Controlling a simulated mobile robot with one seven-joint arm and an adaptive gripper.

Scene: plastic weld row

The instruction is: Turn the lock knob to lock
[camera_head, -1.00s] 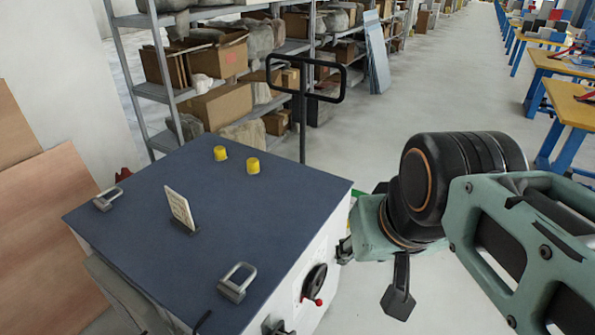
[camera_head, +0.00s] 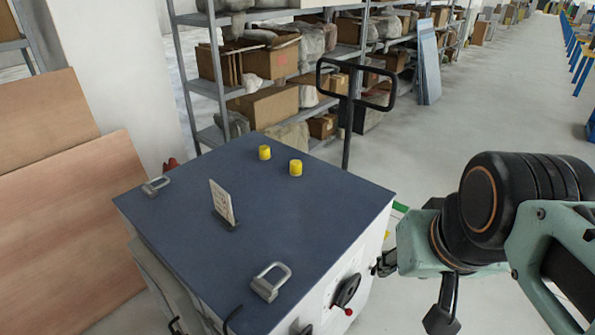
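A white cabinet with a dark blue top (camera_head: 255,205) stands in front of me. On its right-hand side face is a black rotary knob (camera_head: 347,290) with a small red ball on its handle, which may be the lock knob. Another small dark fitting (camera_head: 306,330) shows lower on that face, cut off by the picture edge. My gripper (camera_head: 381,266) is at the end of my green and black arm, close to that face, up and right of the knob. Its fingers are small and dark here; I cannot tell whether they are open or touching anything.
On the top are two yellow caps (camera_head: 295,168), an upright tag (camera_head: 222,203) and two metal shackles (camera_head: 271,281). A black push handle (camera_head: 348,100) rises behind. Shelves with boxes (camera_head: 265,108) stand at the back, wooden boards (camera_head: 65,200) at left.

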